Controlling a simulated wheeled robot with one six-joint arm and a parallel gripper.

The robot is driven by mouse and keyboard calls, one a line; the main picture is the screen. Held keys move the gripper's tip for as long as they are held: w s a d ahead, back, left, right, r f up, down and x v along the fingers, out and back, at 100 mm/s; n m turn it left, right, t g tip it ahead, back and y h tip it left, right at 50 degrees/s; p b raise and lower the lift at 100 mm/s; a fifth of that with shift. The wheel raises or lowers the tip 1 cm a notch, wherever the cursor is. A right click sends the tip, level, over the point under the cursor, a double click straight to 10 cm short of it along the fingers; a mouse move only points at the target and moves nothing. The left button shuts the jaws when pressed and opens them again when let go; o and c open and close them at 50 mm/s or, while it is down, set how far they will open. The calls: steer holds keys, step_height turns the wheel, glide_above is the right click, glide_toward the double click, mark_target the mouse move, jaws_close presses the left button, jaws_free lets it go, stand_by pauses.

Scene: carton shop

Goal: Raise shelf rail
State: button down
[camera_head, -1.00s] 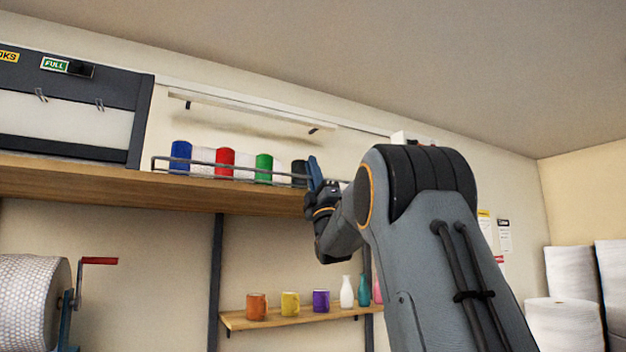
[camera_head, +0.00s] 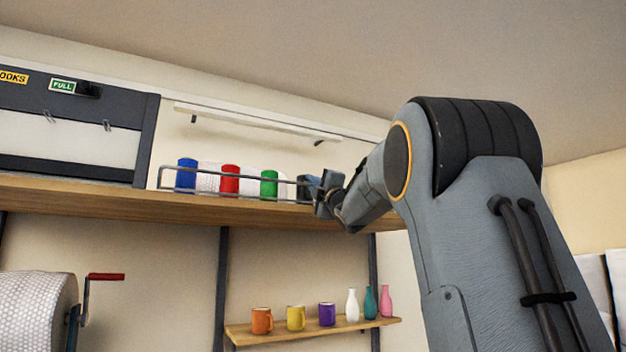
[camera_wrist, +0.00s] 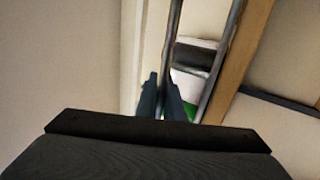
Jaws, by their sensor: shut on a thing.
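The shelf rail (camera_head: 250,177) is a thin grey metal rail along the front of the upper wooden shelf (camera_head: 120,200), in front of blue (camera_head: 186,174), red (camera_head: 230,180) and green (camera_head: 269,184) rolls. My gripper (camera_head: 309,187) is at the right end of the rail, and in the head view its fingertips are small and partly hard to make out. In the wrist view the rail's grey bars (camera_wrist: 230,40) run away from me, and my gripper (camera_wrist: 163,88) has its two dark fingers close together at the left bar, shut on it. The exact contact is blurred.
A white wall strip (camera_head: 250,122) on brackets is above the rolls. A dark cabinet (camera_head: 148,140) stands at the rail's left. A lower shelf (camera_head: 290,334) holds mugs and vases. A large wrapped roll with a red-handled crank (camera_head: 105,277) is at lower left.

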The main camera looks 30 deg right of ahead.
stand_by(0.4)
steer(key=c, duration=1.9)
jaws_free()
steer(key=b+v, duration=0.4)
steer(key=v, duration=0.4)
steer(key=shift+w, duration=0.1)
